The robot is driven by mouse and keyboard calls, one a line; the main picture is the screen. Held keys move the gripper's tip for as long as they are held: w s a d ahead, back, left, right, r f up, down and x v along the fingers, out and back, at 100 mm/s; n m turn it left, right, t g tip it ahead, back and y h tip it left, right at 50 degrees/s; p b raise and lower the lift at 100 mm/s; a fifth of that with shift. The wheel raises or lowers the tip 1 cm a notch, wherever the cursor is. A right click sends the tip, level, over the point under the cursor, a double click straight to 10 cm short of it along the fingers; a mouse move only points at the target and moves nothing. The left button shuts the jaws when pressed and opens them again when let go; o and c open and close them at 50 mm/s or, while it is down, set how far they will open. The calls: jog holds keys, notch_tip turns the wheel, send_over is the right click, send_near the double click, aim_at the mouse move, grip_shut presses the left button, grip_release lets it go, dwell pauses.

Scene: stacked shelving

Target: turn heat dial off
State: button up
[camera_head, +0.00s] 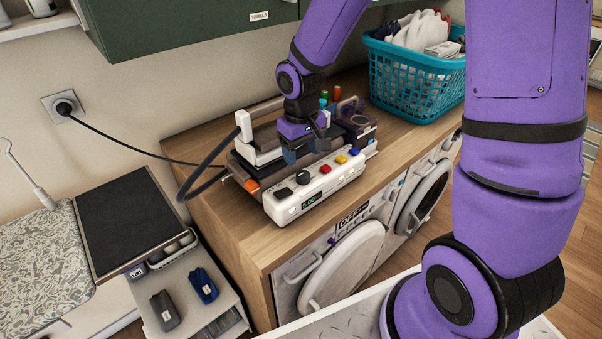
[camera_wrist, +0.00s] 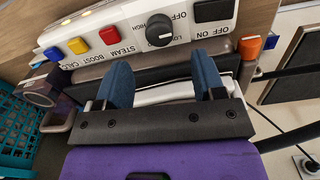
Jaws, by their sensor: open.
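The heat dial (camera_head: 302,177) is a black round knob on the white front panel (camera_head: 320,190) of a steam iron station. In the wrist view the dial (camera_wrist: 160,30) has a white mark, with LOW, HIGH and OFF printed around it. I cannot tell surely which label the mark points at. My gripper (camera_head: 304,153) is above the station, just behind the panel. In the wrist view its two blue fingers (camera_wrist: 163,82) are open and apart, with the dial beyond the tips and roughly between them. The fingers do not appear to touch it.
Red (camera_wrist: 109,36), yellow (camera_wrist: 77,46) and blue buttons and a black OFF/ON switch (camera_wrist: 213,10) flank the dial. A white iron handle (camera_head: 243,125) and grey hose (camera_head: 195,178) are at left. A teal laundry basket (camera_head: 412,84) stands behind right. The wooden counter (camera_head: 235,230) is clear in front.

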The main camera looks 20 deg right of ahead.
aim_at(303, 173)
notch_tip(303, 173, down, 7)
jog(key=shift+d, duration=0.1)
dwell(0.3)
jog(key=c, duration=0.9)
